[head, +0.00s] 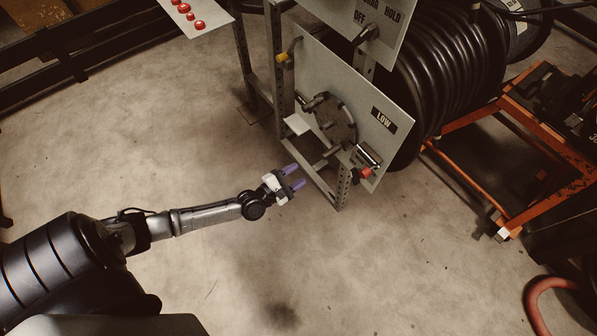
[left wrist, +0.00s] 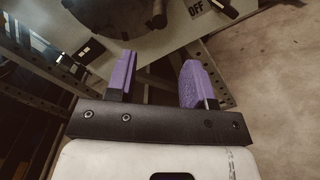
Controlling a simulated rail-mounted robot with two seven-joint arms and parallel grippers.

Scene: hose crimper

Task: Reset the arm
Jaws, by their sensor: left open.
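My left arm reaches in from the left in the head view. Its left gripper (head: 296,178) has purple fingertips and is open and empty. It hangs over the concrete floor, just in front of and left of the crimper's lower frame. In the left wrist view the two purple fingers (left wrist: 157,85) stand well apart with nothing between them. The crimper's lower grey panel (head: 330,75) carries a dark round die plate (head: 335,122), a "LOW" label and a lever with a red end (head: 365,173). My right gripper does not show.
A metal frame post (head: 343,187) stands right by my left gripper. An upper panel (head: 378,22) has a selector switch (head: 370,32). A black hose reel (head: 445,75) and an orange cart (head: 485,170) are at right. The concrete floor (head: 140,125) at left is clear.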

